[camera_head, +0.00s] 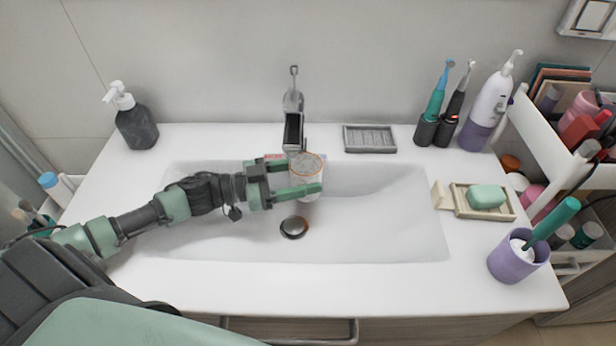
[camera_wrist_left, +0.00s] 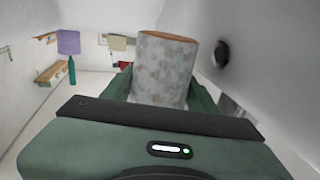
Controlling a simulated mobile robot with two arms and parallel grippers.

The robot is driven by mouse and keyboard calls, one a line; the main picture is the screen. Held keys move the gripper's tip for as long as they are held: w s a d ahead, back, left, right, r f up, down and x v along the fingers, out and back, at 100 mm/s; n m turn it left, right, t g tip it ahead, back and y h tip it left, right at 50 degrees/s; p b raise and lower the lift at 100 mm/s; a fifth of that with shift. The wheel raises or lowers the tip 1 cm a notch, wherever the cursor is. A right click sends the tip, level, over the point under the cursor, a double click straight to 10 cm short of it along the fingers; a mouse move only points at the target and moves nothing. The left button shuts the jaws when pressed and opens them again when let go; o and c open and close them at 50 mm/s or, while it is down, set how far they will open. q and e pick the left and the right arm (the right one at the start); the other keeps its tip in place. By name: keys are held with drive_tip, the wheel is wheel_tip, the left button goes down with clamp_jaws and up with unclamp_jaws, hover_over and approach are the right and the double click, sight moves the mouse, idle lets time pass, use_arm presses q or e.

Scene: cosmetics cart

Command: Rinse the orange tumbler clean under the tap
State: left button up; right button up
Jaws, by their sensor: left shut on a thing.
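The tumbler (camera_head: 308,165) has an orange rim and a whitish, speckled coating on its side. It is upright over the sink basin (camera_head: 385,215), just below and in front of the tap (camera_head: 293,120). My left gripper (camera_head: 296,180) is shut on the tumbler, with a green finger on either side. In the left wrist view the tumbler (camera_wrist_left: 163,70) stands between the fingers, its wall grey-white and mottled, with orange at the rim. I cannot tell whether water runs from the tap. My right gripper is not in view.
The round drain (camera_head: 294,227) lies in the basin. A dark soap bottle (camera_head: 136,125) stands at the back left. A grey soap dish (camera_head: 369,139), toothbrushes, a green soap bar (camera_head: 486,197) and a purple cup (camera_head: 511,262) stand on the right. The basin's right side is clear.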

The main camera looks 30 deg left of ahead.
use_arm(q)
drive_tip(key=shift+w+d, duration=0.1)
drive_tip(key=shift+d, duration=0.05)
idle(0.4)
drive_tip(key=shift+w+d, duration=0.2)
drive_tip(key=shift+d, duration=0.2)
drive_tip(key=shift+s+a+p, duration=0.1)
drive_tip(key=shift+a+p, duration=0.1)
drive_tip(key=shift+p, duration=0.15)
drive_tip(key=shift+s+a, duration=0.2)
drive_tip(key=shift+a, duration=0.2)
drive_tip(key=shift+d+p, duration=0.1)
drive_tip(key=shift+p, duration=0.2)
drive_tip(key=shift+s+d+r+p, duration=0.1)
drive_tip(key=shift+s+d+p, duration=0.2)
drive_tip(key=shift+s+p, duration=0.25)
drive_tip(key=shift+s+d+r+p, duration=0.1)
drive_tip(key=shift+s+d+p, duration=0.15)
drive_tip(key=shift+s+p, duration=0.25)
drive_tip(key=shift+s+d+f+p, duration=0.1)
drive_tip(key=shift+s+d+p, duration=0.35)
drive_tip(key=shift+s, duration=0.4)
drive_tip(key=shift+s+d+p, duration=0.4)
drive_tip(key=shift+s+p, duration=0.2)
drive_tip(key=shift+s, duration=0.2)
drive_tip(key=shift+s+d+f+p, duration=0.1)
drive_tip(key=shift+s+d+p, duration=0.35)
drive_tip(key=shift+s, duration=0.4)
